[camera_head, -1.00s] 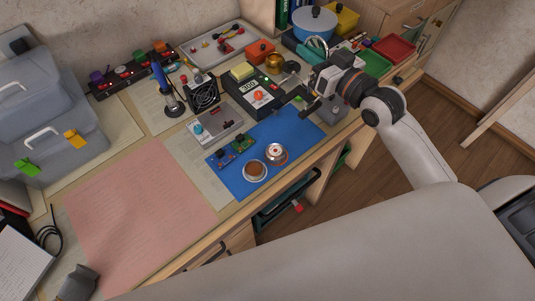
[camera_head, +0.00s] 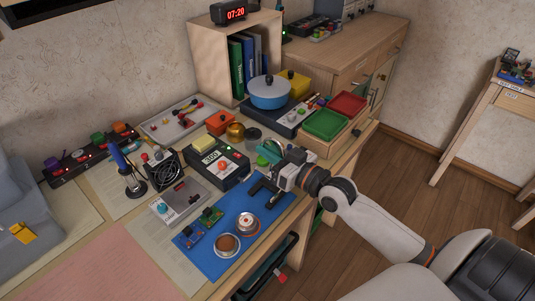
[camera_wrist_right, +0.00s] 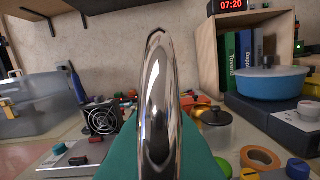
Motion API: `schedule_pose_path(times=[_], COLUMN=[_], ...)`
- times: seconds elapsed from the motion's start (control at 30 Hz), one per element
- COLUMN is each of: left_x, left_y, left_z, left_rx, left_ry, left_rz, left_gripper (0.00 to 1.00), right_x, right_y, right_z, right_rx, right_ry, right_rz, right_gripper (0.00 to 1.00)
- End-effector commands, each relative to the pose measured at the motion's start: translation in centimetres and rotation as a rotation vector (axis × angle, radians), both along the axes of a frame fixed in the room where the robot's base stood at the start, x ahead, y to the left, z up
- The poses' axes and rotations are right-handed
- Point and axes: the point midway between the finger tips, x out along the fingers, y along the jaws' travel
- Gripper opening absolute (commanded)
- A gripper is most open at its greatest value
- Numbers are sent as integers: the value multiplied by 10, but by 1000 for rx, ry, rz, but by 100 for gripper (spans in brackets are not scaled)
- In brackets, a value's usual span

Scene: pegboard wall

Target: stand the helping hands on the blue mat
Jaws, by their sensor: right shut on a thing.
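The helping hands seem to be the teal piece with a shiny round rim (camera_head: 268,152) beside my right gripper (camera_head: 264,186) in the head view. In the right wrist view, a tall curved silver rim (camera_wrist_right: 160,100) with teal behind it fills the middle, between the jaws. My right gripper is shut on it. The gripper is over the far right end of the blue mat (camera_head: 208,258); the gap below it cannot be told. The helping hands' base is not clearly seen. My left gripper is not in view.

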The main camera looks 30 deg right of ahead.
Motion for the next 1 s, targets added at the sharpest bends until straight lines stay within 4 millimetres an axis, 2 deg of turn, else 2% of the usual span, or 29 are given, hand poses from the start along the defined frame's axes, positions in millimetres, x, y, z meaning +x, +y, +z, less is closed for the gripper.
schedule_pose_path(times=[0.17, 0.2, 0.3, 0.67, 0.77, 1.0], left_x=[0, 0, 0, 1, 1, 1], left_y=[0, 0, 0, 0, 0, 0], left_z=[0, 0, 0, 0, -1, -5], left_rx=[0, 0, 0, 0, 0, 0], left_ry=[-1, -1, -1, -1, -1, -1], left_rz=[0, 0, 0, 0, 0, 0], left_gripper=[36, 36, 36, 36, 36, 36], right_x=[0, -1, -1, -4, -13, -54], right_y=[1, 1, 1, 0, -4, -17], right_z=[-1, -4, -4, -3, -4, -5], right_rx=[2, 1, 1, 1, -1, -2], right_ry=[3, 10, 10, 8, 9, 11], right_rz=[2, 3, 2, 1, 0, 2], right_gripper=[0, 12, 28, 29, 29, 29])
